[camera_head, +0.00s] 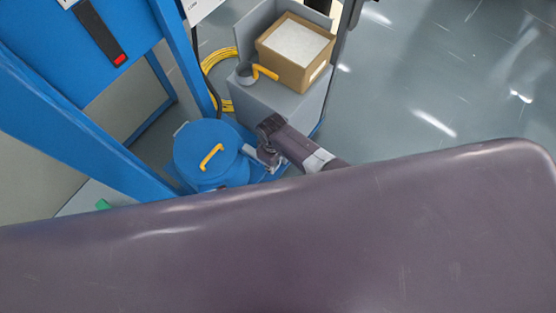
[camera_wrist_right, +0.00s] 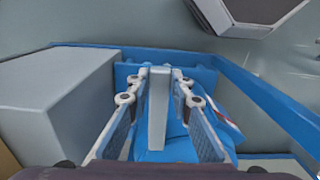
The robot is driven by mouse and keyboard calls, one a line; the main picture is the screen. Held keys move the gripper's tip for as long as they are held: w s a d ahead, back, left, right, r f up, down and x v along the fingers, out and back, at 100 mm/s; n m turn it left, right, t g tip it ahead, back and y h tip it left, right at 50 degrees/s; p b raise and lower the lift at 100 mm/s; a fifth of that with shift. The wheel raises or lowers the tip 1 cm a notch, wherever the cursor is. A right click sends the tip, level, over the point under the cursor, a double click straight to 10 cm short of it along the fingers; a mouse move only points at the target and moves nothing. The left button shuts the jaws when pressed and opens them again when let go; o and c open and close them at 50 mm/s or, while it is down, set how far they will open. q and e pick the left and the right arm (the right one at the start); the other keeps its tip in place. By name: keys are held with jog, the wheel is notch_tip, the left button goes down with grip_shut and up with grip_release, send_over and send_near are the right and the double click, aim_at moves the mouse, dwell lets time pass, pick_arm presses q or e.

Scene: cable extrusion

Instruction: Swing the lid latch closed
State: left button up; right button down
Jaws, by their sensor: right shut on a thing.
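A round blue drum with a blue lid (camera_head: 195,150) stands at the foot of the blue frame. A yellow handle (camera_head: 212,157) sits on the lid. My right gripper (camera_head: 267,160) is at the drum's right side, by the grey latch (camera_head: 249,151) at the lid's edge. In the right wrist view, a grey upright bar, seemingly the latch (camera_wrist_right: 158,110), stands between the two fingers of my right gripper (camera_wrist_right: 160,75), which is shut on it. Whether the latch is fully against the lid cannot be told. My left gripper is not in view.
A grey block (camera_head: 285,103) behind the gripper carries a cardboard box (camera_head: 277,63) with a white top and a grey cup with a yellow handle (camera_head: 265,72). A yellow cable coil (camera_head: 209,63) lies beside it. The blue frame (camera_head: 85,130) rises left. Open floor (camera_head: 450,90) lies right.

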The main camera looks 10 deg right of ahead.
jog(key=shift+a+m, duration=0.2)
jog(key=shift+m, duration=0.1)
jog(key=c, duration=1.7)
grip_release()
jog(key=shift+s, duration=0.1)
notch_tip(320, 180, up, 12)
jog(key=shift+f, duration=0.1)
